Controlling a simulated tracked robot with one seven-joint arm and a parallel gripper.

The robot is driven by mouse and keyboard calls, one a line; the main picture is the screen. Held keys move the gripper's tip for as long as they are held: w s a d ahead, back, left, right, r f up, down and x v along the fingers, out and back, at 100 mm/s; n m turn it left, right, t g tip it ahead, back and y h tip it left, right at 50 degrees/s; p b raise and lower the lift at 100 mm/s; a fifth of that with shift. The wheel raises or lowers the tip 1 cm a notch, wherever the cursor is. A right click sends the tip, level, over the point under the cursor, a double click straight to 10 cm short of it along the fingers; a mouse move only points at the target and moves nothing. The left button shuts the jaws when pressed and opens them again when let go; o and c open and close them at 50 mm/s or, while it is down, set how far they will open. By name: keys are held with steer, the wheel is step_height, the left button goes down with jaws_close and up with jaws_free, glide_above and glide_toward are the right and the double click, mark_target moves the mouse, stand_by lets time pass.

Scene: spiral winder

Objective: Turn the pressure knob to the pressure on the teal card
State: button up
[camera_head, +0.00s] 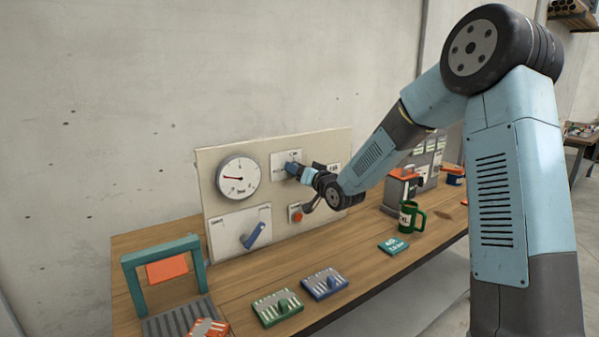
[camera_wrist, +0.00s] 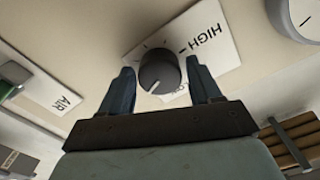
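The black pressure knob (camera_wrist: 160,72) shows in the wrist view on a white plate (camera_wrist: 215,35) marked HIGH, with a second label partly hidden. Its white pointer line faces the lower part of the picture. My gripper (camera_wrist: 161,66) has one finger on each side of the knob, with small gaps visible; it looks open. In the head view my gripper (camera_head: 293,170) is at the panel and hides the knob. The round gauge (camera_head: 238,177) has a red needle pointing left. The teal card (camera_head: 393,246) lies on the bench; its lettering is too small to read surely.
The panel (camera_head: 330,150) also carries a blue lever (camera_head: 254,236) and an orange button (camera_head: 295,212). An AIR label (camera_wrist: 62,103) is left in the wrist view. A green mug (camera_head: 411,217), a blue tray (camera_head: 324,284) and a green tray (camera_head: 278,308) stand on the bench.

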steer(key=shift+o, duration=0.8)
steer(key=shift+r, duration=0.1)
steer(key=v, duration=1.3)
steer(key=shift+s+d, duration=0.3)
